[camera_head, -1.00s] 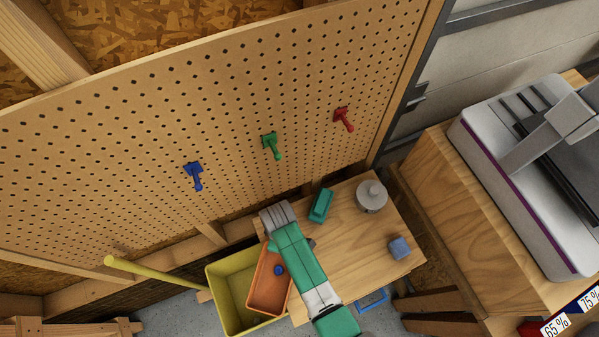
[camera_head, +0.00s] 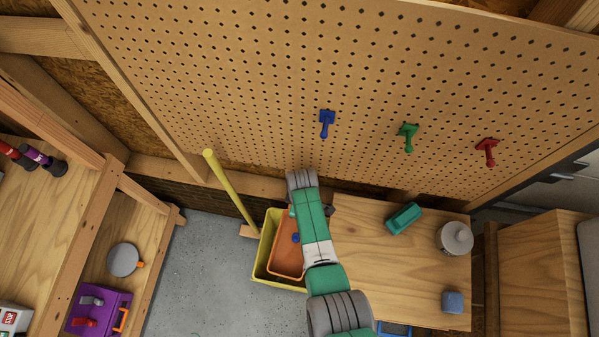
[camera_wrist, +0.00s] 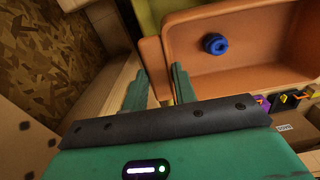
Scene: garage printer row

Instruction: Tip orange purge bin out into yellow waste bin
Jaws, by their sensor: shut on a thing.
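The orange purge bin (camera_head: 288,258) is held over the right part of the yellow waste bin (camera_head: 262,247) and hides much of it. A blue ring-shaped piece (camera_wrist: 215,43) lies in the orange bin, which also fills the upper right of the wrist view (camera_wrist: 270,50). The orange bin looks roughly level. My gripper (camera_wrist: 157,78) is shut on a narrow orange part at the orange bin's near-left side, with one finger on each side. In the head view my arm covers the grip. A strip of the yellow bin shows in the wrist view (camera_wrist: 152,12).
A wooden table (camera_head: 372,262) stands right of the bins with a teal block (camera_head: 403,218), a grey round container (camera_head: 455,238) and a blue cube (camera_head: 452,301). A yellow pole (camera_head: 232,190) leans at the left. The pegboard (camera_head: 250,90) rises behind. Floor (camera_head: 205,270) is clear at left.

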